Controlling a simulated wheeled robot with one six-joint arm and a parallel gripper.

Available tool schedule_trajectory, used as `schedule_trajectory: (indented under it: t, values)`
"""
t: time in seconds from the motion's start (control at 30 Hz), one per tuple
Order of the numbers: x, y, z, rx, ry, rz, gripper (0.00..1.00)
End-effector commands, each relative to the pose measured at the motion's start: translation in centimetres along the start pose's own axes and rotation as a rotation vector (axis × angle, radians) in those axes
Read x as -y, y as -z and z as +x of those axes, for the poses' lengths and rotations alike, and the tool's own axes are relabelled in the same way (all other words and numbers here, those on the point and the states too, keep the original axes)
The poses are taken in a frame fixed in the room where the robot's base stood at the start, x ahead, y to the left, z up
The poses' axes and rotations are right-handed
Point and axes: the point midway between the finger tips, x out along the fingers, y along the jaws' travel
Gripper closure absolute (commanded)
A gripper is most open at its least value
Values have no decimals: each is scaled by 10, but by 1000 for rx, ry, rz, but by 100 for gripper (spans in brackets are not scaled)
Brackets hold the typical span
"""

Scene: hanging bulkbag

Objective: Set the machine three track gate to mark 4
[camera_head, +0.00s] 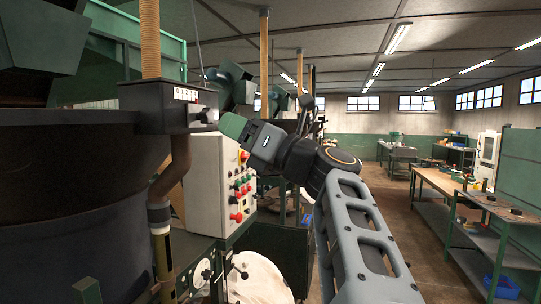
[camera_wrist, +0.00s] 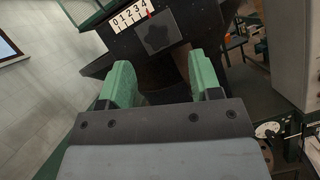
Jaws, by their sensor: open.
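The track gate's dark box (camera_head: 165,107) hangs at the left in the head view, with a small white number scale (camera_head: 185,95) on its face. In the wrist view the scale (camera_wrist: 130,16) reads 0 to 4, and a small red pointer (camera_wrist: 149,14) shows at or very near the 4. A dark grey square block (camera_wrist: 157,32), apparently the gate's handle, sits just below the scale. My gripper (camera_wrist: 162,82) is open, its green fingers apart with nothing between them. The block lies beyond the fingertips. In the head view my gripper (camera_head: 233,126) is just right of the box.
A light control cabinet (camera_head: 225,185) with coloured buttons stands below the box and my gripper. A large dark vessel (camera_head: 70,200) fills the left. A tan pipe (camera_head: 150,40) rises above the box. Workbenches (camera_head: 445,185) stand at the right, with open floor before them.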

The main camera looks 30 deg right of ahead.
Motion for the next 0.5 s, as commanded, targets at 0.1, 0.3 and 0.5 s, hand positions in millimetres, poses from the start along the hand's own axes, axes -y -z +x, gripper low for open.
schedule_trajectory:
  t: [0.1,0.3,0.5]
  values:
    - [2,3,-26,2,6,-4,42]
    - [2,2,-56,2,6,-2,42]
    - [1,0,-73,1,2,-1,42]
